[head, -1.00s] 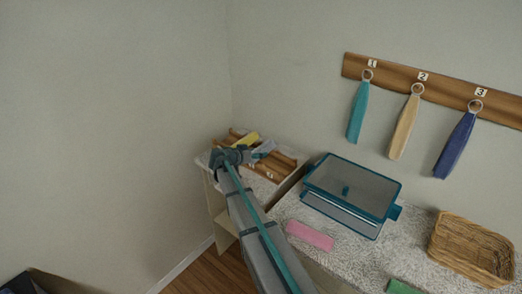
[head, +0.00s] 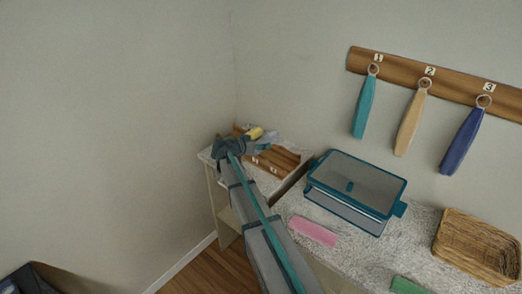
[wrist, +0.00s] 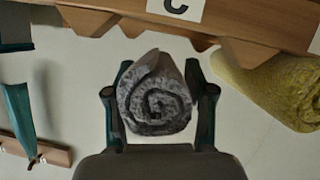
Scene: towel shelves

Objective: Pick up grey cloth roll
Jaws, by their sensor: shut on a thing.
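The grey cloth roll (wrist: 155,103) shows end-on as a dark spiral in the wrist view. It sits between the two fingers of my gripper (wrist: 158,100), which is shut on it. In the head view my gripper (head: 258,147) is over the wooden rack (head: 285,158) at the left end of the counter, and the grey roll is small and hard to make out there. A yellow cloth roll (head: 255,133) is just behind the gripper; it also shows at the right of the wrist view (wrist: 270,88), apart from the fingers.
A teal-rimmed lidded box (head: 357,185) stands right of the rack. A pink cloth (head: 313,231), a green cloth (head: 408,286) and a wicker basket (head: 478,245) are on the counter. Three towels hang from a wall board (head: 410,75). A label plate (wrist: 175,8) is on the wooden edge.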

